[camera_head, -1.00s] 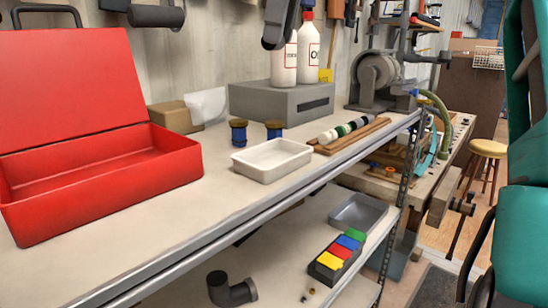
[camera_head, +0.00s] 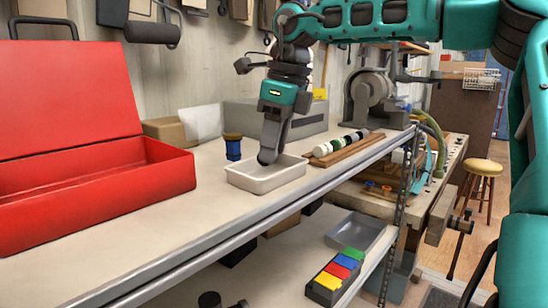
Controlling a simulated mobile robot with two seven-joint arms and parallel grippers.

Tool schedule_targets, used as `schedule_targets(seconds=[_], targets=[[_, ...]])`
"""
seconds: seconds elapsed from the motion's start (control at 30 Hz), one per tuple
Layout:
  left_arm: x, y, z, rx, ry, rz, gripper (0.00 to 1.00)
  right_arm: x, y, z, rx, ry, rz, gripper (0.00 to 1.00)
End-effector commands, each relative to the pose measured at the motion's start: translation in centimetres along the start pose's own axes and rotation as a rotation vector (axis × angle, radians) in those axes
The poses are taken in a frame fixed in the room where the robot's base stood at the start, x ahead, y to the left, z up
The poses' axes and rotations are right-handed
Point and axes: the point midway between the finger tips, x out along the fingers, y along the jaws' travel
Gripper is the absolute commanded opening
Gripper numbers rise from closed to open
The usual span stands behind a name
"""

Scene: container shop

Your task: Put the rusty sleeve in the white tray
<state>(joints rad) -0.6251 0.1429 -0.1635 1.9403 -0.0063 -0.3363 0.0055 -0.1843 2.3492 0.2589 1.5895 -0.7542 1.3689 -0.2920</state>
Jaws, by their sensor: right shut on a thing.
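The white tray (camera_head: 250,183) stands on the upper shelf near its front edge, right of the red toolbox. My right gripper (camera_head: 267,157) points down from above, with its fingertips inside the tray's outline, close to its floor. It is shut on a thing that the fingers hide. I do not see the rusty sleeve anywhere in the open. Whether the held thing touches the tray's floor I cannot tell. My left gripper is out of view.
An open red toolbox (camera_head: 150,195) stands at left. A blue spool (camera_head: 233,147) stands just behind the tray. A wooden rack (camera_head: 350,148) with rolls is to the right. Below are a grey tray (camera_head: 355,235) and a box of coloured blocks (camera_head: 335,278).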

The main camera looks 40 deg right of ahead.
Motion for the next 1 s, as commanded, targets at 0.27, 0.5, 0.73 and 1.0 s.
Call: schedule_targets(seconds=[0.27,0.5,0.73,1.0], targets=[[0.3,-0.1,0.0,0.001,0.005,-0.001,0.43,2.3,0.0,-0.5,0.001,-0.001,0.000,0.03],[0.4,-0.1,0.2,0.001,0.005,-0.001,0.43,2.6,0.0,-0.5,0.001,0.000,0.001,0.03],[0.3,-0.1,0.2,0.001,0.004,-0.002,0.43,2.6,0.0,-0.5,0.001,0.001,0.001,0.61],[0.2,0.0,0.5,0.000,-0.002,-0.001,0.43,2.6,0.0,-0.5,0.001,0.001,0.001,0.67]])
